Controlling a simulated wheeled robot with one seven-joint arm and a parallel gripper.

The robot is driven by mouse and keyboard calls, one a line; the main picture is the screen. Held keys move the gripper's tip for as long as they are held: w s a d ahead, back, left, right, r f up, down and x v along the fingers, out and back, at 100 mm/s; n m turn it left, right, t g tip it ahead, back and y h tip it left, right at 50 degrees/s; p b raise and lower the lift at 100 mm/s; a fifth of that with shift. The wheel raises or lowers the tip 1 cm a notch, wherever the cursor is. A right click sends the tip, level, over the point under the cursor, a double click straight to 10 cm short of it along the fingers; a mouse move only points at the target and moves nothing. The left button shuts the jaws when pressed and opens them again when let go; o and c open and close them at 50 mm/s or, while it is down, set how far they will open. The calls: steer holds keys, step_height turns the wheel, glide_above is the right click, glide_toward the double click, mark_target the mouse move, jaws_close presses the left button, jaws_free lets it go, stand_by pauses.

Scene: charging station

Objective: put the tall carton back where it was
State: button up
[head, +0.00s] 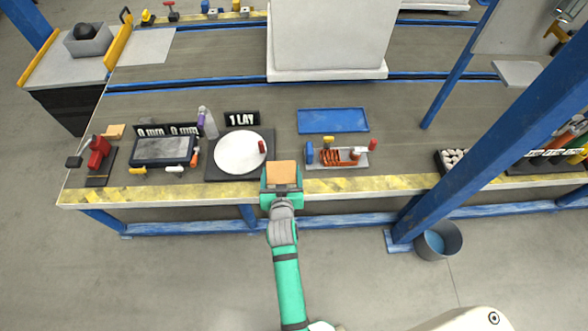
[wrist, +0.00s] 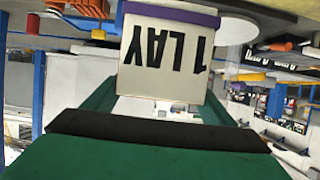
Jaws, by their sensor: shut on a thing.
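The tall carton (head: 281,173) is held in my gripper (head: 281,184) at the bench's front edge, its tan top showing in the head view. In the wrist view the carton (wrist: 165,58) has a cream face with "1 LAY" printed on it, appearing upside down, and a purple band at its upper picture edge. The green fingers (wrist: 158,108) are shut on it, one on each side. It is in front of the gap between the round white plate and the grey tray. Whether its base touches the bench is hidden.
A white round plate (head: 241,153) on a dark mat carries a red cylinder (head: 262,147). A grey tray (head: 352,164) of small parts stands close right. A bottle (head: 207,124) stands back left. A blue post (head: 480,130) crosses at right.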

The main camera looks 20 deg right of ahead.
steer(key=w+d, duration=0.1)
steer(key=w+d+f, duration=0.1)
steer(key=w, duration=0.1)
steer(key=w+d+f, duration=0.1)
steer(key=shift+w+d+f, duration=0.2)
steer(key=shift+w+d, duration=0.1)
steer(key=w+d+f, duration=0.3)
steer(key=w+f, duration=0.1)
steer(key=f, duration=0.5)
steer(key=shift+w+d+f, duration=0.15)
steer(key=shift+w+d, duration=0.1)
steer(key=shift+d, duration=0.05)
steer(key=shift+f, duration=0.2)
steer(key=o, duration=1.5)
steer(key=shift+c, duration=0.2)
steer(key=shift+r, duration=0.1)
